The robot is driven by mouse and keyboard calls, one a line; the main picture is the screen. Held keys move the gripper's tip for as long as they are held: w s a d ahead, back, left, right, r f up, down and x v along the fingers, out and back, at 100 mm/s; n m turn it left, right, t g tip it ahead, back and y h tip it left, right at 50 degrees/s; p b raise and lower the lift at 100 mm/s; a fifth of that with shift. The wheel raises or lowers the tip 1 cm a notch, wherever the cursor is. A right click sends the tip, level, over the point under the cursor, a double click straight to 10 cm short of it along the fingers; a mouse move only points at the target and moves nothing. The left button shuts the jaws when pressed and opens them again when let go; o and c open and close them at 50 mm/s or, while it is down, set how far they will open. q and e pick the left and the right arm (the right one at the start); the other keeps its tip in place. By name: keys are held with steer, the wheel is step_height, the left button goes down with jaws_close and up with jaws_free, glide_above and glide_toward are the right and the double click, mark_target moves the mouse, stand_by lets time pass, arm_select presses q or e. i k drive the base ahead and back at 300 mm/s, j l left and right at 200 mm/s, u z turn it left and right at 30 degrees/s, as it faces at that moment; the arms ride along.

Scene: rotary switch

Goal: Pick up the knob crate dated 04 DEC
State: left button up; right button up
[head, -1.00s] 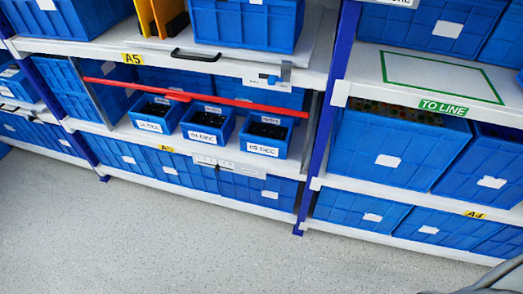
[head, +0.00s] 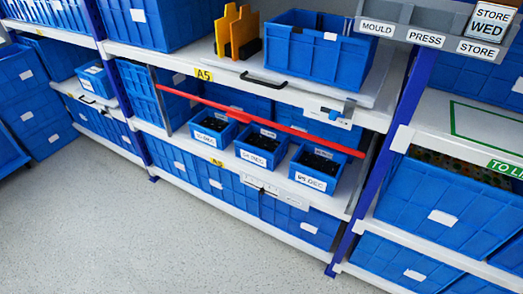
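Three small blue crates with dark contents stand in a row on the middle shelf of bay A5. The middle crate (head: 258,150) has a white front label that appears to read 04 DEC. The left crate (head: 213,131) has a DEC label whose number is hard to read, and the right crate (head: 314,172) appears to read 09 DEC. A red bar (head: 285,129) runs slantwise across the bay opening, in front of and above the crates. Neither of my grippers is in view.
A black handle (head: 263,83) is on the shelf above. Large blue bins (head: 215,181) fill the bottom shelf. The grey floor (head: 150,245) in front is clear.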

mark_target(263, 147)
steer(key=i+j+z, duration=0.2)
steer(key=i+j, duration=0.15)
steer(key=i+j+z, duration=0.2)
steer(key=i+j, duration=0.15)
steer(key=j, duration=0.25)
